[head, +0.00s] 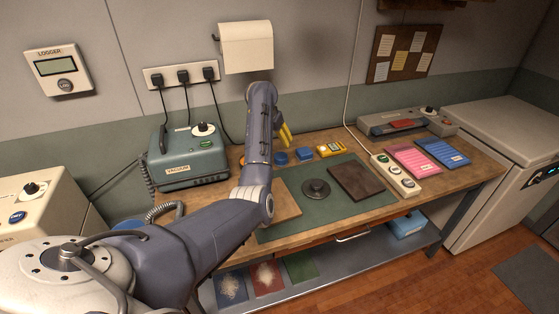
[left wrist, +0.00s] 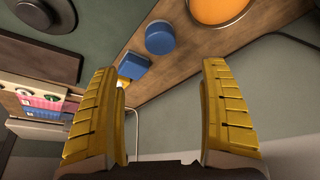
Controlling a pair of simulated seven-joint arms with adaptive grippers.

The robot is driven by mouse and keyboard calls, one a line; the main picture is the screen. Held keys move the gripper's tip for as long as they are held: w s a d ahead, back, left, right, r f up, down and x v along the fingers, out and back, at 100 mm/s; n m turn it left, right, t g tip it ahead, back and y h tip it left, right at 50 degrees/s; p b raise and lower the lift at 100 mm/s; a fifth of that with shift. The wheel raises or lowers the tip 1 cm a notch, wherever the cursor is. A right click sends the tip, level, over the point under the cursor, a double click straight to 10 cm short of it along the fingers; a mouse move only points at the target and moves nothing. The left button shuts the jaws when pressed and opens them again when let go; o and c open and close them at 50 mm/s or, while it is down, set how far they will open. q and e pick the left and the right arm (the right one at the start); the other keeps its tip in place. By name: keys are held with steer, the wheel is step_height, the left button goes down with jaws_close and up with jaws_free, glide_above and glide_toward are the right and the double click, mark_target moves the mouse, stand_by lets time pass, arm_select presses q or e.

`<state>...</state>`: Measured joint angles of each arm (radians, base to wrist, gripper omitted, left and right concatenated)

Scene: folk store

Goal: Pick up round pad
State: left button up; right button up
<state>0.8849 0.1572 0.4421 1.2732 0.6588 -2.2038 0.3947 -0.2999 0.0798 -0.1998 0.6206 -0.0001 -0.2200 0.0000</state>
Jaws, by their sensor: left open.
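A dark round disc with a raised centre (head: 316,189) lies on the green mat, beside a dark rectangular slab. It also shows, cut off, at the top left of the left wrist view (left wrist: 45,12). A round blue piece (left wrist: 160,38), a square blue piece (left wrist: 133,65) and a round orange-faced piece (left wrist: 215,8) lie on the wooden bench top; I cannot tell which piece is the round pad. My left gripper (head: 285,134) is open, its yellow fingers above the back of the bench. In the left wrist view nothing is between the fingers (left wrist: 160,115).
The green mat (head: 282,228) covers the bench front, with the dark slab (head: 360,182) on it. A teal vacuum box (head: 188,158) stands left of my arm. A switch strip (head: 397,177) and pink and blue pads (head: 412,160) lie to the right. The wall is close behind.

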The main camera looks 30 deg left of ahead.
mark_target(281, 156)
arm_select(q)
steer(key=shift+x, duration=6.85)
steer(key=shift+w+a+r, duration=0.1)
steer(key=shift+w, duration=0.1)
steer(key=shift+c, duration=0.3)
steer(key=c, duration=1.3)
